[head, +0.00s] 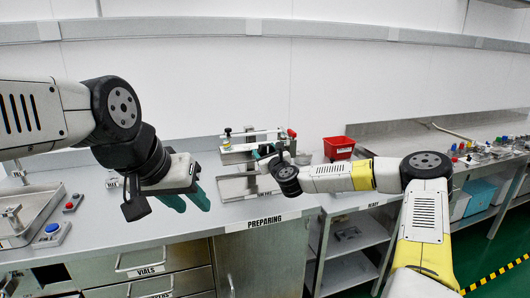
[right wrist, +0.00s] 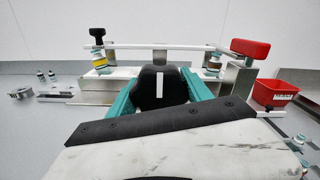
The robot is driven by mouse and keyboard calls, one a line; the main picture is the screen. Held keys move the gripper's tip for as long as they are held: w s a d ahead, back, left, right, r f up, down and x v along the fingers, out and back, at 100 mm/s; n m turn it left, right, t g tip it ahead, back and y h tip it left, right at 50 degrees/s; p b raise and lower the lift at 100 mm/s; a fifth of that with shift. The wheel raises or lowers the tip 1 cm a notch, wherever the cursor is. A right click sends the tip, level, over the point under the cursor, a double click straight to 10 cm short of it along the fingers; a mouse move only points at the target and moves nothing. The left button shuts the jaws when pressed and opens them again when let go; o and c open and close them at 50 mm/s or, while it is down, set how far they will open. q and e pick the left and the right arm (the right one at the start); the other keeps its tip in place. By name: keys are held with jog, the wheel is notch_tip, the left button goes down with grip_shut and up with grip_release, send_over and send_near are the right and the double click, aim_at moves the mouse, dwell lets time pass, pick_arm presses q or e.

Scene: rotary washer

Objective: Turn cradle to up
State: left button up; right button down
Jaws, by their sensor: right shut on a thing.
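The rotary washer's cradle is a metal frame with a long pale top bar (right wrist: 155,47), which lies about level in the right wrist view. Small vials (right wrist: 98,62) sit under the bar at its ends. A black knob with a white upright mark (right wrist: 162,86) is at the middle, between the teal fingers of my right gripper (right wrist: 163,80), which is shut on it. In the head view the washer (head: 238,187) stands on the bench, partly hidden behind my right gripper (head: 266,153). My left gripper (head: 186,201) is empty over the bench, its two teal fingers apart.
A red knob (right wrist: 250,48) and a black knob (right wrist: 97,32) top the washer's ends. A red bin (head: 338,148) stands right of it. A tray (head: 30,213) and button boxes (head: 52,233) lie at the left. A steel counter with coloured-cap items (head: 480,150) is at the right.

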jog(key=shift+f, duration=0.15)
jog(key=shift+c, duration=2.2)
grip_release()
jog(key=shift+s, duration=0.1)
jog(key=v, duration=0.7)
jog(key=shift+s, duration=0.3)
jog(key=shift+d, duration=0.1)
